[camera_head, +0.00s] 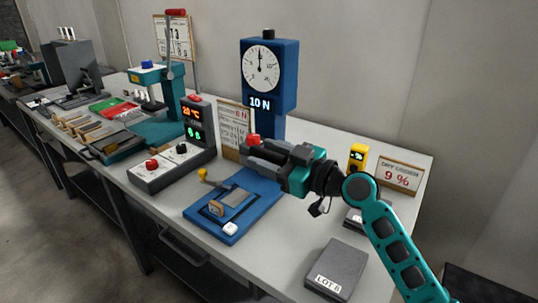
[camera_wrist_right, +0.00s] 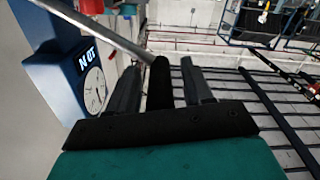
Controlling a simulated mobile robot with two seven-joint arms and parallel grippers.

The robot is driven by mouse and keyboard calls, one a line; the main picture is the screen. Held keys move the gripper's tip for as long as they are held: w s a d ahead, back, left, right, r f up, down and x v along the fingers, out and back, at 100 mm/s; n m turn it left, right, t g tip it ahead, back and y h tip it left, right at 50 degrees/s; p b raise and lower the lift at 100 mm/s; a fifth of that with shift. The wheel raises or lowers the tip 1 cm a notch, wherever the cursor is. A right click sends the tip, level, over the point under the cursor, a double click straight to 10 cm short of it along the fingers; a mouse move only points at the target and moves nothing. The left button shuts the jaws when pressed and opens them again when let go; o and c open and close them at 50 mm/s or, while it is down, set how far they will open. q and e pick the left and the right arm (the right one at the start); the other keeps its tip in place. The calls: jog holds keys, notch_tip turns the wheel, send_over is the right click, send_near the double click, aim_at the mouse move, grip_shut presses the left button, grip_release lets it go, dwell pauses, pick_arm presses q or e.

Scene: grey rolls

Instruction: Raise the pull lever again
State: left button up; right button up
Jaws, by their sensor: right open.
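The blue pull tester (camera_head: 283,82) stands at the back of the bench, with a round dial and a display reading 10 N. My right gripper (camera_head: 250,153) is in front of its column, above the blue base plate (camera_head: 257,189). A small red part (camera_head: 253,139) shows at the fingertips. In the right wrist view a grey lever rod (camera_wrist_right: 105,32) comes in from the upper left and meets a dark grip (camera_wrist_right: 160,84) between the open fingers of the right gripper (camera_wrist_right: 158,82). Whether the fingers touch it is unclear. My left gripper is out of view.
A teal press (camera_head: 175,95) with a red-topped lever (camera_head: 176,13) stands left, beside a control box (camera_head: 160,170) with lit readouts. A yellow meter (camera_head: 357,156), a 9 % sign (camera_head: 400,176) and a grey LOT B box (camera_head: 337,268) are at right. The front bench edge is mostly clear.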

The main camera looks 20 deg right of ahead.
grip_shut()
dwell(0.3)
dwell(0.3)
